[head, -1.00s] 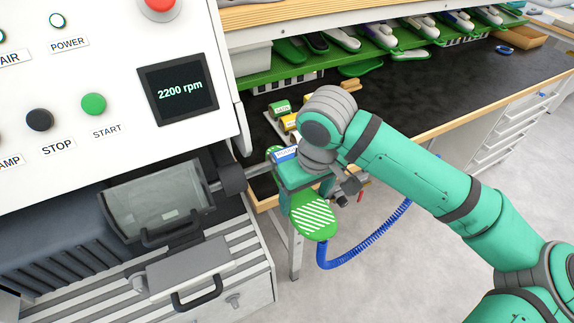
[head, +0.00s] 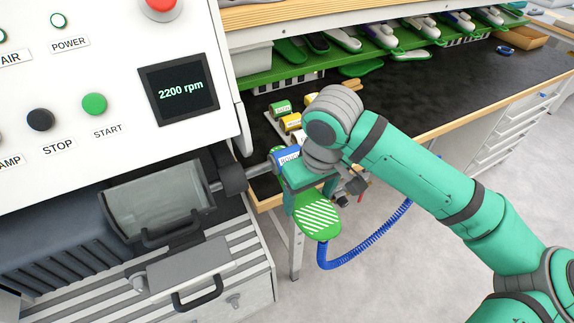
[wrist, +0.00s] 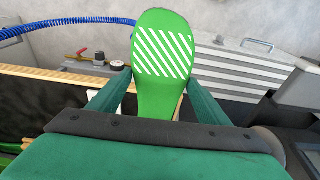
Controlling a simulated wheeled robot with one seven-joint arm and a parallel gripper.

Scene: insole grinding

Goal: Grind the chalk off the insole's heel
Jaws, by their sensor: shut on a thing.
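The green insole (head: 318,218) carries white diagonal chalk stripes on its wide end, which points down and outward in the head view. In the wrist view the insole (wrist: 163,55) stands upright between the two fingers, its striped end at the top. My gripper (wrist: 158,98) is shut on the insole's middle. The narrow end of the insole is partly hidden behind the drum and gripper. I cannot tell whether the insole touches the drum.
The machine's display (head: 180,90) reads 2200 rpm. A clear guard (head: 160,198) stands left of the spindle. Several coloured rolls (head: 290,122) lie on the dark bench (head: 440,95) behind. A blue coiled hose (head: 365,245) hangs below my arm. Shoes and insoles line the green shelf (head: 375,60).

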